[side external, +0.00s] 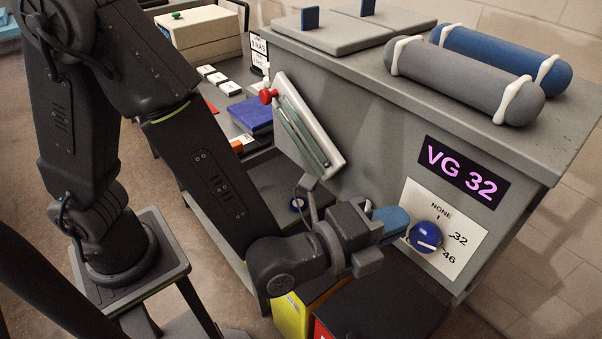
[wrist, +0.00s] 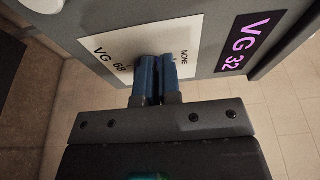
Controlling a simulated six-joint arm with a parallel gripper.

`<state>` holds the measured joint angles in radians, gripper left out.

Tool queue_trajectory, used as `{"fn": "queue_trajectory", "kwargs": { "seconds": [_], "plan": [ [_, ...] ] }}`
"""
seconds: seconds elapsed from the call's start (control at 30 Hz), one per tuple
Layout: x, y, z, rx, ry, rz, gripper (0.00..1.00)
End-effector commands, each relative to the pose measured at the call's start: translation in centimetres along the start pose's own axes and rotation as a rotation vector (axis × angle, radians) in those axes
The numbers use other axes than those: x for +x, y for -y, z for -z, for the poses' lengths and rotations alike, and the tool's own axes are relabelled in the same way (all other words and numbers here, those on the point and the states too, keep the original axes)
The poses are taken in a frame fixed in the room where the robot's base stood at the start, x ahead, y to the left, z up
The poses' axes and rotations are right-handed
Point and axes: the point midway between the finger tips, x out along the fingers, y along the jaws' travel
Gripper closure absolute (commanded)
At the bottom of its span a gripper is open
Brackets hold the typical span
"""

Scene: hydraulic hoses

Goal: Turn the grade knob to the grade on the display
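The display (side external: 463,172) on the cabinet front reads "VG 32" in pink on black; it also shows in the wrist view (wrist: 248,43). Below it, a white dial plate (side external: 470,220) carries NONE, 32 and 46; the wrist view shows VG 68 and NONE. The round blue grade knob (side external: 425,236) sits on the plate with a white mark across its lower face, slanting toward the 46 side; which end points is unclear. My gripper (side external: 404,227) has its blue fingers close together, at the knob's left edge. In the wrist view the fingers (wrist: 158,62) hide the knob. Contact is unclear.
Grey and blue cylinders (side external: 465,82) lie on the cabinet top (side external: 350,60). Yellow (side external: 293,315) and dark bins (side external: 385,308) stand below my wrist.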

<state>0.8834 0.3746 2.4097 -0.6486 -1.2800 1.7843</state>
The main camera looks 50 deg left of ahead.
Motion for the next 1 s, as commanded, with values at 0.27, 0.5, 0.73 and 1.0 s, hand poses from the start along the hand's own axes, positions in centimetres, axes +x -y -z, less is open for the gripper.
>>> {"fn": "queue_trajectory", "kwargs": {
  "seconds": [0.27, 0.5, 0.73, 1.0],
  "plan": [
    [-2.6, 0.3, 0.3, -0.005, 0.019, 0.008, 1.00],
    [-5.0, 0.1, 1.0, -0.003, 0.017, 0.004, 1.00],
    [-5.4, 0.1, 1.1, -0.001, 0.018, 0.003, 1.00],
    [-5.4, -0.4, 1.2, -0.048, 0.021, 0.012, 1.00]
  ]
}}
